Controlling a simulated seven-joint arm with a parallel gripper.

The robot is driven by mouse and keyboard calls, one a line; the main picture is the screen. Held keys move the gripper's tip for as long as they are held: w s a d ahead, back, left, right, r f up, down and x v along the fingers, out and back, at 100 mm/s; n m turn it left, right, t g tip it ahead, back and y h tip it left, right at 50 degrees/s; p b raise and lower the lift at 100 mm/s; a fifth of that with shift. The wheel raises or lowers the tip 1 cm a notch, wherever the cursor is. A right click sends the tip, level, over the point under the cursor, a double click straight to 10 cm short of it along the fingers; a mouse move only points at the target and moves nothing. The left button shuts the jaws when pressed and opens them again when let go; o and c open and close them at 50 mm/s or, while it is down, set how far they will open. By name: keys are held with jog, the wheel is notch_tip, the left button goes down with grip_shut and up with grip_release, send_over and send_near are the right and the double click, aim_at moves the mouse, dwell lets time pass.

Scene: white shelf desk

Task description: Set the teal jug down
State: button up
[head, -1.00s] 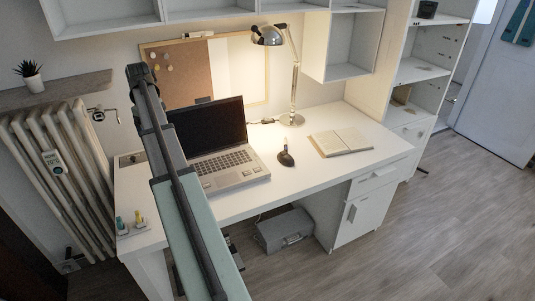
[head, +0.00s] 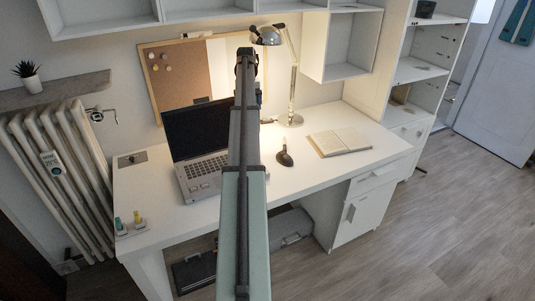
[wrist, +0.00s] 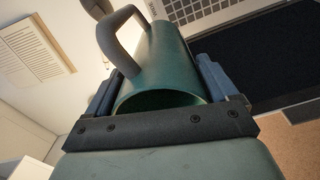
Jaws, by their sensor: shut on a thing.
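The teal jug (wrist: 168,62) is in the wrist view, with its grey-looking loop handle at the upper left and its dark open mouth towards the camera. My gripper (wrist: 160,86) is shut on the jug, with one blue-grey finger on each side of it. In the head view my raised arm hides the jug and the gripper. The white desk (head: 310,175) lies beyond the arm there. The gap between the jug's base and the desk cannot be told.
The open laptop (head: 198,135) stands behind my arm, partly covered. A dark mouse (head: 284,157), an open book (head: 340,141) and a chrome lamp (head: 293,90) are to the right. Small items (head: 138,218) sit at the desk's front left.

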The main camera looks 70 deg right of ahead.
jog(key=s+d+f+m, duration=0.1)
jog(key=s+d+m, duration=0.1)
jog(key=s+d, duration=0.35)
notch_tip(320, 180, down, 10)
jog(key=shift+s+a+r, duration=0.15)
jog(key=shift+s+a, duration=0.15)
jog(key=shift+s, duration=0.05)
dwell(0.3)
jog(key=o, duration=1.3)
notch_tip(320, 180, up, 12)
